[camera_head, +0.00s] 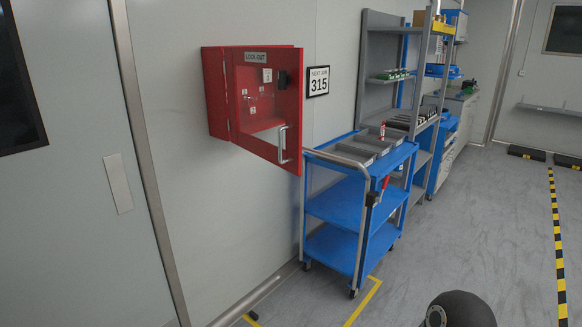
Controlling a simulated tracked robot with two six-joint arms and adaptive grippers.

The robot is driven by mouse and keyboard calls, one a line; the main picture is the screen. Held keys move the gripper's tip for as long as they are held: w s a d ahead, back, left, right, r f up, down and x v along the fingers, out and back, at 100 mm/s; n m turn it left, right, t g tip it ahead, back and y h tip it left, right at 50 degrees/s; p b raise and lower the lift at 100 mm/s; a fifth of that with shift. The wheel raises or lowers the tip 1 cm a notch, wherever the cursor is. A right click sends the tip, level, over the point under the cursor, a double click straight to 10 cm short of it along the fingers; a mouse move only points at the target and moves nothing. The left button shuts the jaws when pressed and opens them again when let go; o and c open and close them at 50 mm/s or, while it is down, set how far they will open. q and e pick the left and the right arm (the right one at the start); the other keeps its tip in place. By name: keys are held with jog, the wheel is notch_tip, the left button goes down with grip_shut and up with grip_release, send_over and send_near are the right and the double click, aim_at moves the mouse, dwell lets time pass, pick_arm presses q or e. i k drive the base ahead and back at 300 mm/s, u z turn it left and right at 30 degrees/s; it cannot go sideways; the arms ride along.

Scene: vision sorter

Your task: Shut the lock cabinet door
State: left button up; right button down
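The red lock cabinet (216,95) hangs on the light wall left of centre in the head view. Its red-framed door (293,95) carries a "LOCK OUT" label along the top. The door stands open, swung out from the wall, with its handle edge toward me. A metal bar handle (282,145) is near the door's lower right corner. Several small items show within the door frame. Neither of my grippers is in view, and nothing is touching the door or handle.
A blue three-tier trolley (340,208) stands just right of and below the door. A grey shelf rack (376,60) is behind it. A "315" sign (318,81) hangs beside the cabinet. Grey floor (470,220) is open to the right.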

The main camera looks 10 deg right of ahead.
aim_at(289, 59)
jog(key=u, duration=0.1)
jog(key=i, duration=1)
jog(key=z, duration=0.1)
